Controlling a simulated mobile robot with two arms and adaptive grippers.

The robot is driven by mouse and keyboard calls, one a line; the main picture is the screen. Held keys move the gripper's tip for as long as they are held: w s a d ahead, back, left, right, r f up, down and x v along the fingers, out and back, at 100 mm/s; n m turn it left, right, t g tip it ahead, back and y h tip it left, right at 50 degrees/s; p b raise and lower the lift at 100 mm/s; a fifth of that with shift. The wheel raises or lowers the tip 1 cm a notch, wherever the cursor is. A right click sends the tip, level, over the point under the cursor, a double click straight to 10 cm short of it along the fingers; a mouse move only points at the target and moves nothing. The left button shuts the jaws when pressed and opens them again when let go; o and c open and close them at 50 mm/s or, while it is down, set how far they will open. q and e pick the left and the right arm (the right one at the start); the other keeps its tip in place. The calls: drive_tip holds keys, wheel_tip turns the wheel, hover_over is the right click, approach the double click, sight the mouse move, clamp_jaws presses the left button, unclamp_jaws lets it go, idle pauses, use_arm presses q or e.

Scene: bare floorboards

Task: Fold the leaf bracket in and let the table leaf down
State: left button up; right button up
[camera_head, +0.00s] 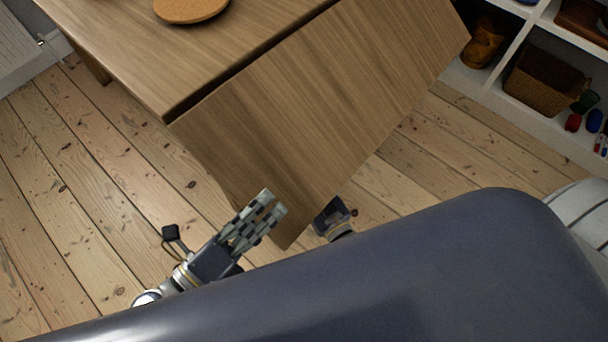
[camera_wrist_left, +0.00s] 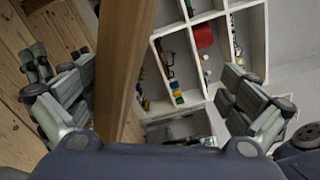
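The table (camera_head: 130,50) is wooden, with its leaf (camera_head: 320,95) along its lower right side. A dark seam runs between them, and the leaf looks tilted slightly downward. My left gripper (camera_head: 262,217) is at the leaf's near corner, its fingers overlapping that corner in the head view. The left wrist view shows this gripper (camera_wrist_left: 160,100) open, with a wooden part (camera_wrist_left: 122,65) between its fingers, closer to the left one. I cannot tell whether they touch. My right gripper (camera_head: 332,215) shows partly beside the leaf's near edge, its fingers mostly hidden. The leaf bracket cannot be made out.
A round wooden board (camera_head: 190,8) lies on the tabletop. A white shelf (camera_head: 515,50) with a wicker basket (camera_head: 540,80) and small coloured items stands at the upper right. A white radiator (camera_head: 22,45) is at the upper left. Bare floorboards (camera_head: 70,200) are clear at left.

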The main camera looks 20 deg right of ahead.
use_arm(q)
drive_tip(key=shift+f+m+b, duration=0.3)
drive_tip(key=shift+f+b, duration=0.05)
drive_tip(key=shift+b, duration=0.2)
drive_tip(key=shift+w+a+f+m+b, duration=0.15)
drive_tip(key=shift+w+f+m+b, duration=0.2)
drive_tip(key=shift+f+b, duration=0.25)
drive_tip(key=shift+w+a+f+m+b, duration=0.15)
drive_tip(key=shift+w+f+m+b, duration=0.1)
drive_tip(key=shift+f+m+b, duration=0.3)
drive_tip(key=shift+w+a+f+m+b, duration=0.15)
drive_tip(key=shift+w+f+m+b, duration=0.15)
drive_tip(key=shift+f+b, duration=0.3)
drive_tip(key=shift+w+a+f+b, duration=0.15)
drive_tip(key=shift+f+b, duration=0.2)
drive_tip(key=shift+b, duration=0.15)
drive_tip(key=shift+w+a+f+m+b, duration=0.35)
drive_tip(key=shift+w+f+m+b, duration=0.3)
drive_tip(key=shift+f+b, duration=0.25)
drive_tip(key=shift+w+a+f+m+b, duration=0.35)
drive_tip(key=shift+w+f+m+b, duration=0.3)
drive_tip(key=shift+b, duration=0.35)
drive_tip(key=shift+f, duration=0.1)
